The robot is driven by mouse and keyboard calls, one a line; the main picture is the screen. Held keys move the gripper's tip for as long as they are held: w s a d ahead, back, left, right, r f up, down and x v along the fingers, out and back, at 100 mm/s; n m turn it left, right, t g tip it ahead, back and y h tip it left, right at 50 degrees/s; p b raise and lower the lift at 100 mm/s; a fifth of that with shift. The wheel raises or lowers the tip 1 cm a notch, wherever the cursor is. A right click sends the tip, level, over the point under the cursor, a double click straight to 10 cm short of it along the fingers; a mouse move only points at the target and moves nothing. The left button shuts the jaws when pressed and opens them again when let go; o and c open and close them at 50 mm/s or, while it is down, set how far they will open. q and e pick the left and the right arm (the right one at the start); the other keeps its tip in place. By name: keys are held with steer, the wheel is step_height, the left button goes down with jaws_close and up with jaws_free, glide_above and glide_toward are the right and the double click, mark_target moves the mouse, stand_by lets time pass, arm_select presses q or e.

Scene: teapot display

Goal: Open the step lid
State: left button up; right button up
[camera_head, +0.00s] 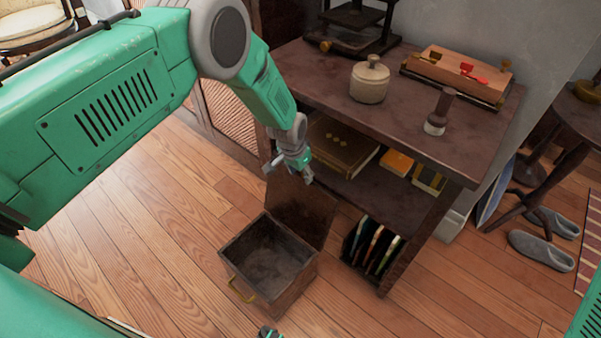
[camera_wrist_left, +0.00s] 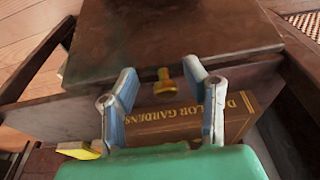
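A dark wooden step box (camera_head: 290,298) stands on the floor in the head view, with a brass handle (camera_head: 240,291) on its front. Its lid (camera_head: 302,208) stands raised at the back and the inside shows empty. My left gripper (camera_head: 292,165) is at the lid's upper edge. In the left wrist view my left gripper (camera_wrist_left: 160,72) has its fingers spread apart. A brass knob (camera_wrist_left: 165,84) shows between them, at the edge of a dark panel that looks like the lid (camera_wrist_left: 170,40). A small part at the head view's bottom edge may be my right gripper (camera_head: 268,332).
A dark shelf unit (camera_head: 450,150) stands behind the box, holding a brown book (camera_head: 342,147), also in the left wrist view (camera_wrist_left: 240,112). A lidded jar (camera_head: 370,82) is on top. Slippers (camera_head: 540,250) lie at right. Floor in front and left is clear.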

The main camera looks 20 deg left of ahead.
arm_select(q)
steer(key=shift+r, duration=0.15)
steer(key=v, duration=1.1)
steer(key=shift+s+r, duration=0.15)
steer(key=shift+r, duration=0.1)
steer(key=s+a+f+n+p, duration=0.15)
steer(key=s+f+p, duration=0.3)
steer(key=s, duration=1.05)
steer(key=s+a+r+n+p, duration=0.1)
steer(key=s+a+r, duration=0.1)
steer(key=s, duration=0.9)
steer(key=s+a+r+n+g+p, duration=0.1)
steer(key=s+a+r+p, duration=0.1)
steer(key=s, duration=0.9)
steer(key=shift+s+g+y, duration=0.25)
steer(key=shift+g+y, duration=0.05)
steer(key=shift+y, duration=0.1)
